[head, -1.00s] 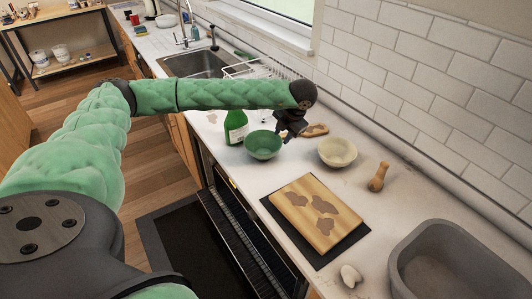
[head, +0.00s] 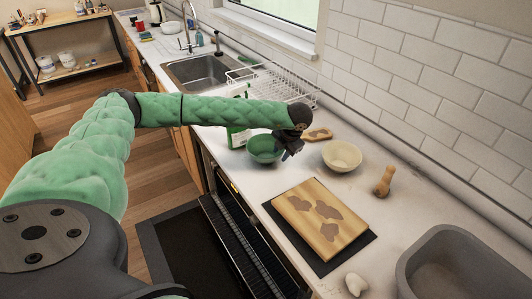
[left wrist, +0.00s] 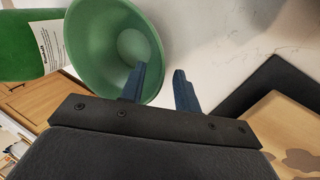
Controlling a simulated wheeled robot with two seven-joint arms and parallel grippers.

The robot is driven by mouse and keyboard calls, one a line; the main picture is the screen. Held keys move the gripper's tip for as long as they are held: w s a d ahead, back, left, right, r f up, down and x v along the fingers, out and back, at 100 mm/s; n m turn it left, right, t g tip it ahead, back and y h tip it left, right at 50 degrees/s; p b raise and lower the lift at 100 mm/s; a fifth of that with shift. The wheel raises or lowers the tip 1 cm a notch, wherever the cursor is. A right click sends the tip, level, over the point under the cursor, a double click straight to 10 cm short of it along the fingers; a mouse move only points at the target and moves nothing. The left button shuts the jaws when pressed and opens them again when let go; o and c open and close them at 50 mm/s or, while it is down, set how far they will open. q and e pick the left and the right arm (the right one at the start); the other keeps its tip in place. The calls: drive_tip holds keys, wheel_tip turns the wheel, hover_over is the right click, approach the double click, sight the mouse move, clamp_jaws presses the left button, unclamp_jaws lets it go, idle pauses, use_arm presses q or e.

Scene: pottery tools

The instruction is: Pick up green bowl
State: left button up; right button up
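The green bowl (head: 262,149) stands upright on the counter, in front of a green bottle (head: 239,118). My left gripper (head: 289,155) is at the bowl's right rim, at the end of the green arm. In the left wrist view, the bowl (left wrist: 98,40) fills the upper left. The two dark blue fingers of my left gripper (left wrist: 159,80) are apart. One finger overlaps the bowl's opening and the other is outside, so the rim appears between them. I cannot tell whether either finger touches the bowl. My right gripper is not in view.
A cream bowl (head: 342,156) and a wooden pestle-like tool (head: 384,181) stand to the right. A wooden board (head: 309,203) on a dark mat lies nearer. A grey basin (head: 455,240) is at lower right. A dish rack (head: 290,78) and sink (head: 203,72) lie behind.

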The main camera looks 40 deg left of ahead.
use_arm(q)
drive_tip(key=shift+x, duration=0.9)
clamp_jaws()
drive_tip(key=shift+r, duration=0.2)
